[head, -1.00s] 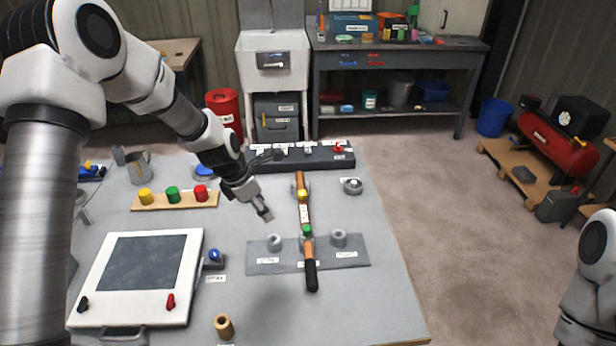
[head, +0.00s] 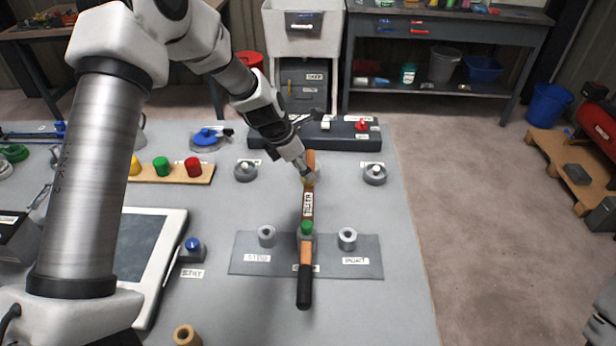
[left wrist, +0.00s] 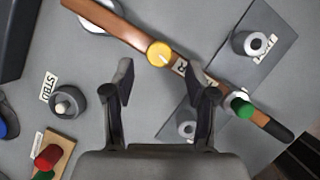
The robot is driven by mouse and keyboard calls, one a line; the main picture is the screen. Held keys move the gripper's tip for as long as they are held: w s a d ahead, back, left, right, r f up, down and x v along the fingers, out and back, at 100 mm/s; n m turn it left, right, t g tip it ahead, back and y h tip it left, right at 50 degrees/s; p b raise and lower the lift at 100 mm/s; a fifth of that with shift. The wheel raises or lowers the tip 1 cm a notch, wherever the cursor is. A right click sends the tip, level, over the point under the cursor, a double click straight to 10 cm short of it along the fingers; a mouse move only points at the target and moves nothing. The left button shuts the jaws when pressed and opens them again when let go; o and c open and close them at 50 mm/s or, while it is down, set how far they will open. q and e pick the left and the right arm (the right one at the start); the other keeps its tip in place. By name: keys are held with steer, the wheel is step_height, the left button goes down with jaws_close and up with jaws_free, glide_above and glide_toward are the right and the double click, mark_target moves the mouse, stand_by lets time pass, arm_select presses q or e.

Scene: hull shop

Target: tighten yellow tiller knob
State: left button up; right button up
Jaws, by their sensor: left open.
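The tiller (head: 308,205) is a long wooden bar with a black grip, lying lengthwise on the grey table. Its yellow knob (left wrist: 159,53) shows clearly in the left wrist view, with a pale pointer mark on top. A green knob (head: 306,228) sits further along the tiller, nearer the grip; it also shows in the left wrist view (left wrist: 241,107). My left gripper (head: 309,177) is open over the tiller at the yellow knob and mostly hides it in the head view. In the left wrist view the knob lies just beyond the gap between the fingertips (left wrist: 158,75), apart from both.
A grey plate (head: 345,262) with round posts lies under the tiller. Round grey fittings (head: 374,174) stand either side. A wooden strip with coloured knobs (head: 180,174) is at left, a dark switch box (head: 345,136) behind. Table right of the plate is clear.

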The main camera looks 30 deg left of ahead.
arm_select(q)
steer(key=x, duration=0.4)
steer(key=shift+w+a+b, duration=0.1)
steer(key=shift+w+b, duration=0.05)
steer(key=shift+b, duration=0.2)
steer(key=shift+r, duration=0.15)
steer(key=c, duration=0.3)
jaws_close()
